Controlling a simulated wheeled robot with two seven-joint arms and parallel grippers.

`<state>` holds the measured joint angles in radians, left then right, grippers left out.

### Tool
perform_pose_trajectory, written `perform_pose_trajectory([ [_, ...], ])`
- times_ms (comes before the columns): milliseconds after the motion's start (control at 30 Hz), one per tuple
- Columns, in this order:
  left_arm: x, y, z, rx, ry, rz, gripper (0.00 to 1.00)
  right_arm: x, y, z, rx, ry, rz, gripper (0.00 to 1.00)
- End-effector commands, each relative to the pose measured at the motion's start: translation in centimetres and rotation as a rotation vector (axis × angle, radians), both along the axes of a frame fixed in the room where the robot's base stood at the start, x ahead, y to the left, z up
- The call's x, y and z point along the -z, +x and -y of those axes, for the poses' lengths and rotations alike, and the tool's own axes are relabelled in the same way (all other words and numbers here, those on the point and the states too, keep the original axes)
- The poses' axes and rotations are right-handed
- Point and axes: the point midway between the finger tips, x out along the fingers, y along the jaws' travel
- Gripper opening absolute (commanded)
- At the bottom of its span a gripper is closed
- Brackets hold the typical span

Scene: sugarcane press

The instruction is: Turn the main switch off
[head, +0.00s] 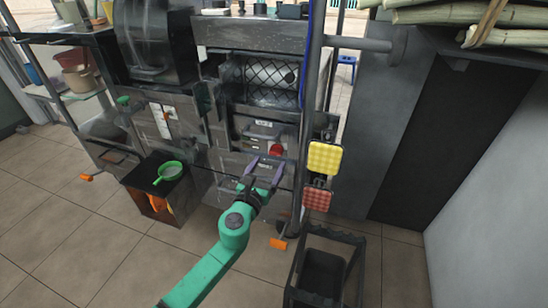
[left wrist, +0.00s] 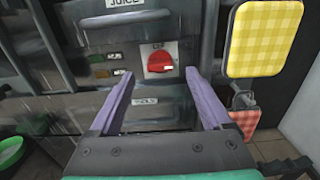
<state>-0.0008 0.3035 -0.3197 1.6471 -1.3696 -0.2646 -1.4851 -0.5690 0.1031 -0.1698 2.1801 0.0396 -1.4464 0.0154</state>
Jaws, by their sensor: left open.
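The main switch (left wrist: 158,61) is a red knob on a pale plate on the front of the metal press. In the head view the red switch (head: 276,150) shows just beyond my left gripper (head: 265,162). The gripper's two purple fingers are open and point at the press front. In the left wrist view my left gripper (left wrist: 166,80) has its fingers apart, with the switch between and beyond their tips. I cannot tell whether the fingertips touch the panel. Lettering above the knob is only partly readable. My right gripper is not in view.
A yellow checked pad (head: 324,158) and a red checked pad (head: 317,199) hang to the right of the switch. A green strainer (head: 170,171) sits on a dark box at left. A black crate frame (head: 325,268) stands at lower right. Tiled floor is open at lower left.

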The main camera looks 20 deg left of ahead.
Motion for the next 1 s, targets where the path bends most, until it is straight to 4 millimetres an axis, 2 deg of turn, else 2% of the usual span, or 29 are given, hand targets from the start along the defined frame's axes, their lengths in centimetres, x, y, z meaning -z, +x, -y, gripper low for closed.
perform_pose_trajectory([
  [100,0.2,2.6,0.2,-0.001,-0.003,0.001,0.82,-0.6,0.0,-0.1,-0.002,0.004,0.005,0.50],
  [200,0.1,3.8,0.3,0.000,-0.001,0.000,0.82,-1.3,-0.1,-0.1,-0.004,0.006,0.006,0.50],
  [500,0.1,4.3,0.3,0.000,-0.003,-0.001,0.82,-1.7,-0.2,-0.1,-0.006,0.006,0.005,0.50],
  [567,0.1,4.3,0.3,0.000,-0.003,-0.001,0.60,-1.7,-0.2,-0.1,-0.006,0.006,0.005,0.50],
  [700,0.1,4.3,0.3,0.000,-0.003,-0.002,0.06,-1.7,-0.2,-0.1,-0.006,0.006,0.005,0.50],
  [733,0.1,4.2,0.3,0.000,-0.003,-0.002,0.00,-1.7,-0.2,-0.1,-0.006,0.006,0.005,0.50],
  [1000,0.2,4.2,0.3,0.000,-0.025,-0.004,0.00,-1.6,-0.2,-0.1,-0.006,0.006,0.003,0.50],
])
